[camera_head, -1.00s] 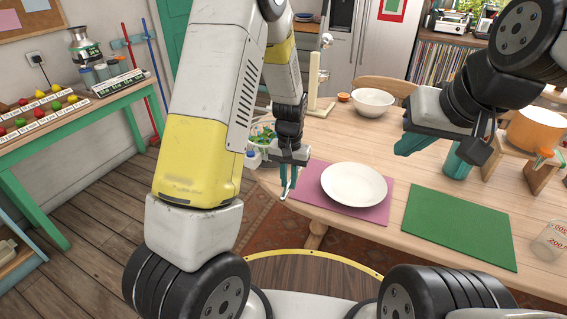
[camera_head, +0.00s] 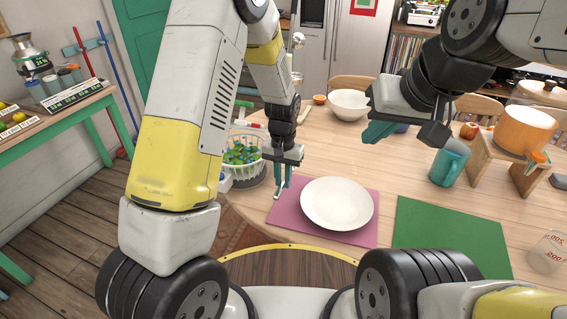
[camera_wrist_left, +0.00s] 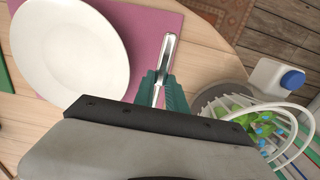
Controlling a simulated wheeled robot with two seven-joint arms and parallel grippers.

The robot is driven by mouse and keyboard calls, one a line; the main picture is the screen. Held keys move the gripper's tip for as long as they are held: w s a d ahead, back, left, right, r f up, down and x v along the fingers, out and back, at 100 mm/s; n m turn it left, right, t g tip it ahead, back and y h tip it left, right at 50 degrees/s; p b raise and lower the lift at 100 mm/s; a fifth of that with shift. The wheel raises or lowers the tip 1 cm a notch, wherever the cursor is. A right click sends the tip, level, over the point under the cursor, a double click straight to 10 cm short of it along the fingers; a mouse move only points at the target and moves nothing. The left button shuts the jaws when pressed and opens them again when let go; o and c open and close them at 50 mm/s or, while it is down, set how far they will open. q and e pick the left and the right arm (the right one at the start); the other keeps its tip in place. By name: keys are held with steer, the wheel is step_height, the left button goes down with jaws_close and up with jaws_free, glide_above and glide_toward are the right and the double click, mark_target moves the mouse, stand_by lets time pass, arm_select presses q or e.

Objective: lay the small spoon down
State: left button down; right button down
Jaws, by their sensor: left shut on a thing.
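My left gripper (camera_head: 281,186) is shut on the small spoon. In the left wrist view the silver spoon (camera_wrist_left: 167,52) sticks out between the teal fingers (camera_wrist_left: 160,92), over the outer edge of the pink mat (camera_wrist_left: 185,18). Its other end is hidden by the gripper. In the head view the gripper points down at the mat's left edge, left of the white plate (camera_head: 337,204). Whether the spoon touches the mat is unclear. My right gripper (camera_head: 381,132) hangs above the table; one teal finger shows, and its opening is unclear.
A basket with green and blue items (camera_head: 243,172) stands close to the left gripper. A green mat (camera_head: 450,235) lies right of the plate, with a teal mug (camera_head: 450,163) behind it. A white bowl (camera_head: 350,104) stands farther back. The green mat is bare.

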mark_target(283, 201)
arm_select(q)
steer(key=shift+f, duration=0.1)
steer(key=shift+f, duration=3.25)
steer(key=c, duration=1.7)
jaws_free()
steer(key=o, duration=0.6)
steer(key=shift+r, duration=0.15)
step_height(283, 201, up, 8)
steer(key=shift+f, duration=0.2)
